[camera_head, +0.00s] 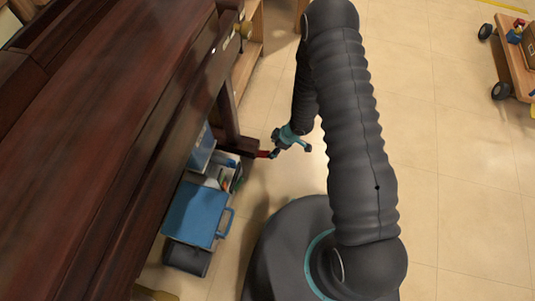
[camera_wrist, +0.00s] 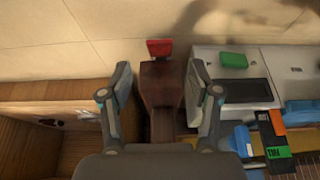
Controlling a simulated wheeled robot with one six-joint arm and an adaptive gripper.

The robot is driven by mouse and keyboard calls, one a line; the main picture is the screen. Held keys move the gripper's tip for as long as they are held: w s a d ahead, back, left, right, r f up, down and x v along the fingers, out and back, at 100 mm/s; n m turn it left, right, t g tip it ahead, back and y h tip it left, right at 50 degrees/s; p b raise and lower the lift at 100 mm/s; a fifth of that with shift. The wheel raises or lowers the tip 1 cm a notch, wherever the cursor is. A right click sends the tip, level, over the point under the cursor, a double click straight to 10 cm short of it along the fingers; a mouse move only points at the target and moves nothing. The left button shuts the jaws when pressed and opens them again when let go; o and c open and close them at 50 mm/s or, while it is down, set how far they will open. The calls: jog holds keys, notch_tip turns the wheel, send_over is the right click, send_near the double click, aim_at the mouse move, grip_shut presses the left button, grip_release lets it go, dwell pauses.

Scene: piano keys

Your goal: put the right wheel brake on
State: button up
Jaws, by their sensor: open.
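The piano (camera_head: 95,130) is dark red-brown wood and fills the left of the head view. The red brake lever (camera_wrist: 159,48) sticks out at the end of a dark wooden foot (camera_wrist: 160,90) in the wrist view. It also shows as a small red tab in the head view (camera_head: 263,154). Its exact tilt is hard to tell. My gripper (camera_wrist: 160,72) is open, with one finger on each side of the foot's end in the picture. The red lever lies just beyond the fingertips and is not held. In the head view my gripper (camera_head: 289,142) is beside the lever.
A blue case (camera_head: 192,212) and a tool box (camera_head: 222,172) stand on the floor under the piano's near side. A wooden shelf (camera_head: 249,55) is at the back. A wheeled cart (camera_head: 515,62) stands far right. The tiled floor between is clear.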

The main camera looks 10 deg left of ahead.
aim_at(267, 154)
jog(key=x, duration=0.7)
jog(key=shift+b, duration=0.3)
jog(key=c, duration=1.2)
